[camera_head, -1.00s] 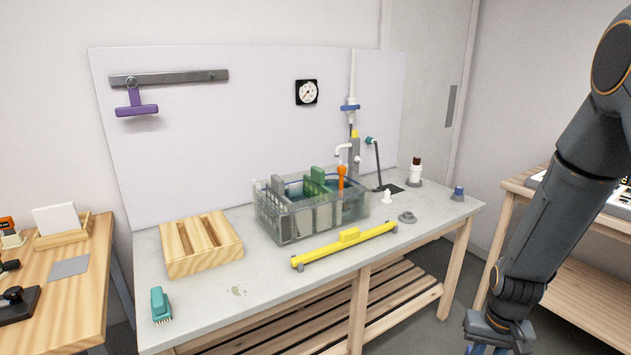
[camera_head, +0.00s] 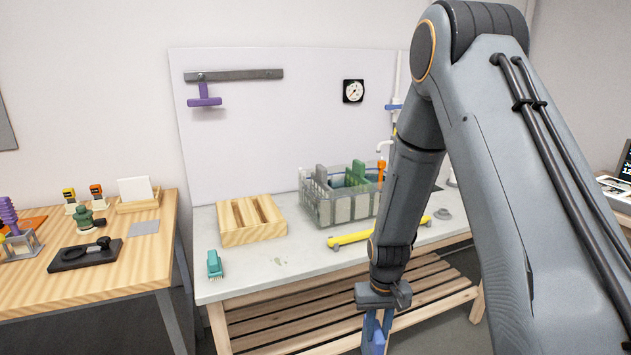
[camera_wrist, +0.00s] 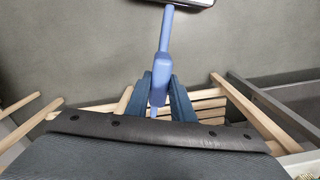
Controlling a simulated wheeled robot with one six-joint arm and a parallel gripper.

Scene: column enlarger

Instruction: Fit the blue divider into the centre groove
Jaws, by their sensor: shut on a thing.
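My gripper (camera_head: 378,315) hangs low in front of the bench, shut on a blue piece (camera_head: 377,342) that I take to be the blue divider. The clear tank (camera_head: 338,213) stands on the bench, beyond and above my gripper. A grey divider (camera_head: 321,174) and a green divider (camera_head: 355,174) stand in it. My arm hides the tank's right part, and I cannot make out the centre groove.
A slotted wooden block (camera_head: 252,238), a teal brush (camera_head: 214,264) and a yellow bar (camera_head: 350,238) lie on the bench (camera_head: 290,275). Slatted shelves (camera_head: 290,320) are below. A wooden table (camera_head: 95,270) with tools stands left. A purple squeegee (camera_head: 204,100) hangs on the wall rail.

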